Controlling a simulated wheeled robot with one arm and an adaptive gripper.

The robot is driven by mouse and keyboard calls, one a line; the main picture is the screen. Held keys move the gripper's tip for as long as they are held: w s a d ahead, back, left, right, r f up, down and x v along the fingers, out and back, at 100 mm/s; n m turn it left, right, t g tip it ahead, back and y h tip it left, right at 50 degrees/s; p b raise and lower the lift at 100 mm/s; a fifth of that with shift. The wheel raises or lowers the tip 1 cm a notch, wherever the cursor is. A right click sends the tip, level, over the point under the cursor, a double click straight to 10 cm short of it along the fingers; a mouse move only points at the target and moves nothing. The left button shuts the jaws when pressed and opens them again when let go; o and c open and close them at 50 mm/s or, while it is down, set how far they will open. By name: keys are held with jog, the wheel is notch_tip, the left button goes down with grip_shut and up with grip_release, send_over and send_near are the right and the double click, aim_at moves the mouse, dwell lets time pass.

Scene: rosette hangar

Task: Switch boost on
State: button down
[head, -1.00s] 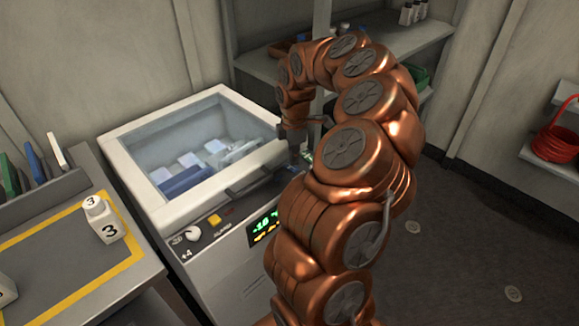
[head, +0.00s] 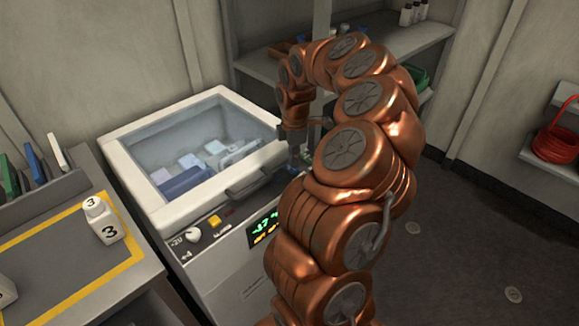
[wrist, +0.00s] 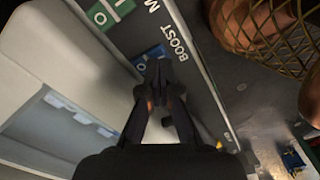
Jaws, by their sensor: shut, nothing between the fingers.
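The boost switch (wrist: 146,58) is a blue rocker on the freezer's front panel, beside the word BOOST (wrist: 177,40) in the wrist view. My gripper (wrist: 165,72) is shut and empty, with its fingertips at the switch's near end, covering part of it. I cannot tell whether they touch it or which side is pressed.
A green rocker switch (wrist: 108,12) sits farther along the panel. A knob (head: 192,235) and a yellow button (head: 214,220) are at the panel's left. A lid handle (head: 246,184) sticks out above. A bench with a white bottle marked 3 (head: 107,228) stands left.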

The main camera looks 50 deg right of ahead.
aim_at(294, 169)
jog(key=shift+f+b, duration=0.65)
jog(key=shift+f, duration=0.55)
dwell(1.0)
jog(key=shift+r+p, duration=1.45)
jog(key=shift+r, duration=2.05)
jog(key=s+a+r+m, duration=0.1)
jog(key=a+r, duration=0.2)
jog(key=a, duration=0.4)
jog(key=s+a+r+m+p, duration=0.1)
jog(key=a+r, duration=0.2)
jog(key=a, duration=0.4)
jog(key=s+a+r, duration=0.1)
jog(key=a+r, duration=0.3)
jog(key=a, duration=0.3)
jog(key=s+a+m, duration=0.3)
jog(key=s, duration=0.4)
jog(key=s+a+f+m+g+p, duration=0.1)
jog(key=s+a+m, duration=0.2)
jog(key=s, duration=0.4)
jog(key=s+a+m, duration=0.3)
jog(key=s+a, duration=0.2)
jog(key=s, duration=0.1)
jog(key=shift+s+a+f+m+g+p, duration=0.2)
jog(key=shift+s+a+m+g+p, duration=0.05)
jog(key=shift+s+m+g+p, duration=0.15)
